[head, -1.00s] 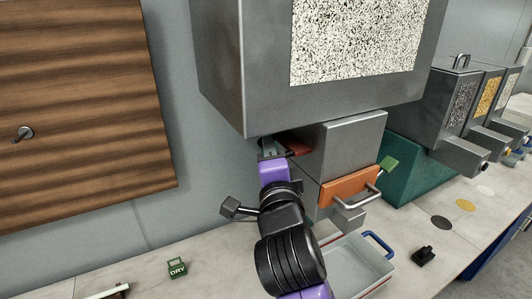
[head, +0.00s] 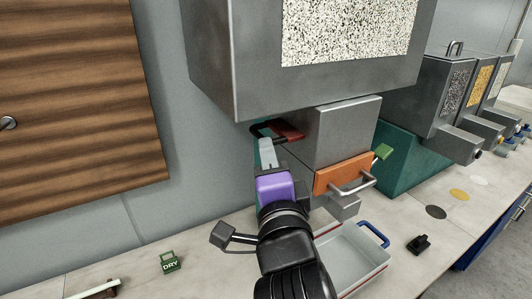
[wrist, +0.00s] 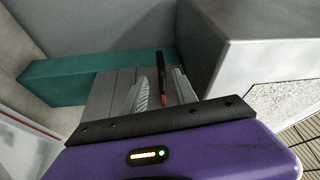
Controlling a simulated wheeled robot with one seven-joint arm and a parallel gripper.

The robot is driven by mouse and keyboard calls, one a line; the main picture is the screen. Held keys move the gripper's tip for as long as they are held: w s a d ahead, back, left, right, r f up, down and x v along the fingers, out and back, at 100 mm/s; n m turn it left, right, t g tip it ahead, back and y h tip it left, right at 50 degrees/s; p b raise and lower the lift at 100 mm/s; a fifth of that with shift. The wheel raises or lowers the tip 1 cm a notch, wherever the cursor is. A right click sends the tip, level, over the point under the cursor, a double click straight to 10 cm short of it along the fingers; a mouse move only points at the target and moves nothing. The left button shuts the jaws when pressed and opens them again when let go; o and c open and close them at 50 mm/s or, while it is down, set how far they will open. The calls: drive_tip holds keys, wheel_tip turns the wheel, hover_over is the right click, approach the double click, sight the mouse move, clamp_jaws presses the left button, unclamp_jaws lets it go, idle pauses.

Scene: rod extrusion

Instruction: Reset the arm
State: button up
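My gripper (head: 266,146) is in front of the grey machine's lower block, below the big hopper, with its purple hand towards the camera. In the wrist view the two grey fingers (wrist: 161,92) are apart, so the gripper is open. A red and black lever (head: 290,132) sticks out to the left of the lower block. In the wrist view the lever (wrist: 161,70) shows as a thin bar lying in line with the gap between the fingers. I see no object gripped; whether the fingers touch the lever is unclear.
The grey hopper (head: 250,85) hangs close above my gripper. A tray (head: 352,262) with a blue handle, a green DRY block (head: 170,263) and a black piece (head: 419,244) lie on the counter.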

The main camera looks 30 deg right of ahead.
drive_tip(key=shift+s, duration=0.2)
idle(0.4)
drive_tip(key=s+a+f+n+g+y, duration=0.1)
drive_tip(key=s+a+f+n+y, duration=0.15)
drive_tip(key=s+f+n, duration=0.55)
drive_tip(key=s+a+f+n+y, duration=0.1)
drive_tip(key=s+f+n+y, duration=0.35)
drive_tip(key=f, duration=0.85)
drive_tip(key=s+f+n, duration=0.2)
drive_tip(key=s+n, duration=0.2)
drive_tip(key=s, duration=0.7)
drive_tip(key=s+d+f+n+g, duration=0.1)
drive_tip(key=s+n, duration=0.3)
drive_tip(key=s, duration=0.7)
drive_tip(key=shift+f+g, duration=0.3)
drive_tip(key=shift+f, duration=0.05)
drive_tip(key=shift+d, duration=0.15)
